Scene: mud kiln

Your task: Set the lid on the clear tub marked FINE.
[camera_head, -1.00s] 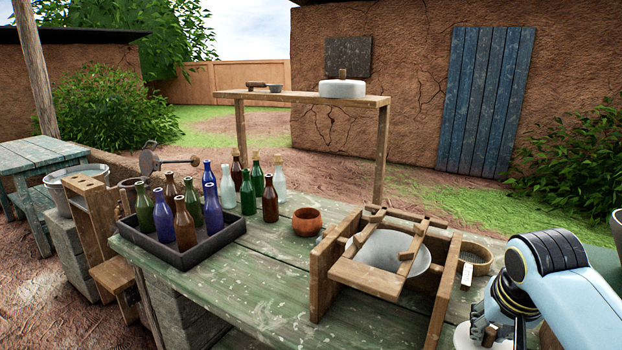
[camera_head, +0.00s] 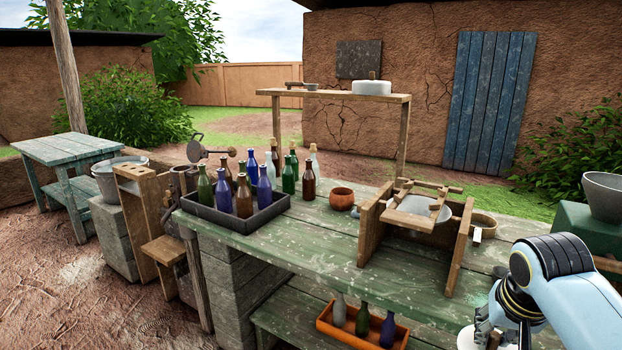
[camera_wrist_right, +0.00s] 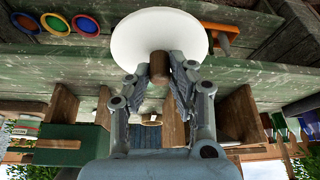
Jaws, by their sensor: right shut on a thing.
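My right gripper (camera_head: 488,335) is at the lower right of the head view, over the right front part of the green bench. In the right wrist view, my right gripper (camera_wrist_right: 160,78) is shut on the brown wooden knob of a round white lid (camera_wrist_right: 158,32). The lid's edge also shows in the head view (camera_head: 466,340), partly hidden by the gripper and cut by the frame. I cannot make out a clear tub marked FINE in either view. My left gripper is not in view.
A black tray (camera_head: 222,217) of several bottles stands on the green bench (camera_head: 320,235). A clay bowl (camera_head: 342,198) and a wooden frame (camera_head: 370,232) holding a basin are right of it. An orange crate (camera_head: 326,322) with bottles sits below. The bench's front middle is clear.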

